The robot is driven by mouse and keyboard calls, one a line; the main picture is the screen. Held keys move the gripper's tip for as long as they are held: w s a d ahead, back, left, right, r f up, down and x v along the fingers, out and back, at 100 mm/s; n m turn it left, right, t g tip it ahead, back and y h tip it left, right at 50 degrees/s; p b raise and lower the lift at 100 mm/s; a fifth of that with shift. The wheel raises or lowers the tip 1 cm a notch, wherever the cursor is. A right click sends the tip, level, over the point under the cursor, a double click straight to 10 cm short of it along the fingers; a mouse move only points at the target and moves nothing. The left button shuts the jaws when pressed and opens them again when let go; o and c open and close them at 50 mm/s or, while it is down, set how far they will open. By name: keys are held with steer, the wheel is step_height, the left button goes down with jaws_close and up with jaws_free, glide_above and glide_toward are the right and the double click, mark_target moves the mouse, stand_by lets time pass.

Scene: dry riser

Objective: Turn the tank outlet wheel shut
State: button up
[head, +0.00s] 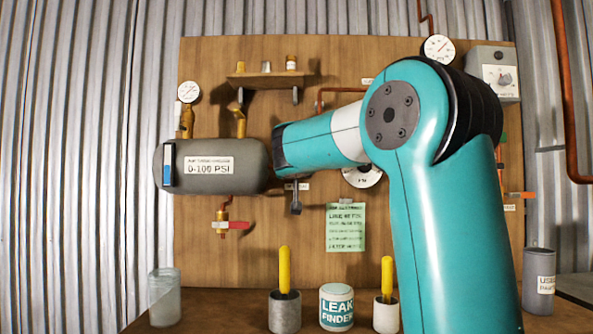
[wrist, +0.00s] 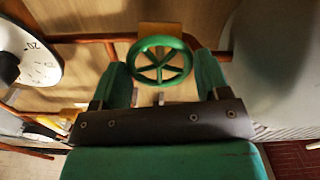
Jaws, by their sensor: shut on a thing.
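The green spoked tank outlet wheel (wrist: 160,66) sits between the two green fingers of my gripper (wrist: 162,62) in the wrist view. My gripper is shut on the wheel, with one finger at each side of its rim. The wheel's rim and spokes show clearly. In the head view my arm hides the wheel and the gripper. The grey tank (head: 245,178) labelled 0-100 PSI is at the left of the board, and my arm's end overlaps its right end.
Below the tank is a red-handled valve (head: 238,225). A white gauge (wrist: 30,55) and copper pipes lie close to the gripper's left in the wrist view. A leak finder tub (head: 336,307) and cups with yellow-handled tools stand on the bench below.

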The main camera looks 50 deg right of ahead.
stand_by(0.4)
steer(key=o, duration=0.9)
steer(key=b+v, duration=1)
steer(key=v, duration=0.7)
steer(key=shift+s+a, duration=0.1)
steer(key=shift+s, duration=0.1)
